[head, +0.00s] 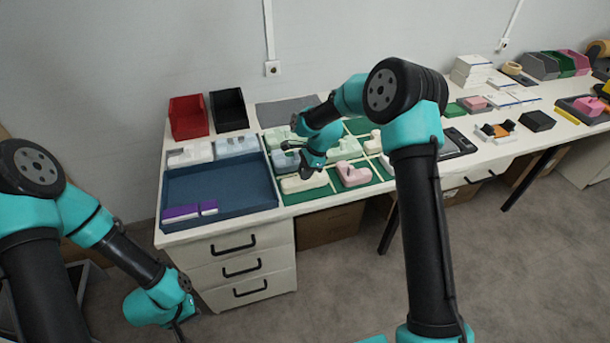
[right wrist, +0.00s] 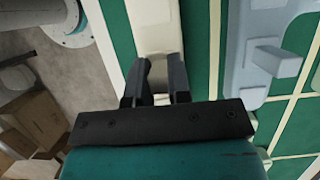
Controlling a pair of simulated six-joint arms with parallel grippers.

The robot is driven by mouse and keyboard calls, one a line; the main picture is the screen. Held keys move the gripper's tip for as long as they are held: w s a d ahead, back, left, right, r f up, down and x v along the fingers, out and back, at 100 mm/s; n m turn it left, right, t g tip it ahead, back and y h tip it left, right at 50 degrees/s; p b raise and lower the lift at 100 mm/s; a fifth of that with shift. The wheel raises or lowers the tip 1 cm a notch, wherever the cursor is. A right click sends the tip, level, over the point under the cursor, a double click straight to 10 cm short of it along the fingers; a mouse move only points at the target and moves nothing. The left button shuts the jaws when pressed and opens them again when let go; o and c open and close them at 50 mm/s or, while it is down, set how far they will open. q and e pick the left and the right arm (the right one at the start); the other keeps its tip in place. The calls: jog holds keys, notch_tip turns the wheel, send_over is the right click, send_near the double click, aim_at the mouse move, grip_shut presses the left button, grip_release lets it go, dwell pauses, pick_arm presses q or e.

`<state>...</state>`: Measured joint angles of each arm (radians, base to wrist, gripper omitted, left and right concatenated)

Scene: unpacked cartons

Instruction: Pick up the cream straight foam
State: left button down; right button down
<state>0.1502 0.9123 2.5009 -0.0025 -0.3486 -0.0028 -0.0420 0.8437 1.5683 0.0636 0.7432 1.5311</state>
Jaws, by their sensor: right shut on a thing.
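The cream straight foam (head: 303,184) lies at the front of the green mat (head: 310,196), next to the blue tray. In the right wrist view the cream foam (right wrist: 156,30) runs up from between two black fingers. My right gripper (head: 306,174) is down at the foam, and its dark jaws (right wrist: 163,78) are shut on it. My left gripper (head: 178,318) hangs low in front of the drawers, away from the table. Its jaws are too small to read.
A pink foam piece (head: 353,176) lies right of the cream one. A pale blue foam (right wrist: 258,45) is close beside the right gripper. The blue tray (head: 215,170) holds purple blocks (head: 181,213). Red (head: 188,117) and black (head: 229,109) bins stand behind.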

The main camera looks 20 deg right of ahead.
jog(key=shift+r, duration=0.5)
jog(key=shift+s+a+r, duration=0.1)
jog(key=shift+s+r, duration=0.1)
jog(key=shift+r, duration=0.35)
jog(key=shift+s+r, duration=0.2)
jog(key=shift+r, duration=0.35)
jog(key=s+a+r, duration=0.1)
jog(key=s+a, duration=0.3)
jog(key=s, duration=1)
jog(key=shift+s+r, duration=0.2)
jog(key=shift+s, duration=0.1)
jog(key=shift+a, duration=0.1)
notch_tip(320, 180, up, 2)
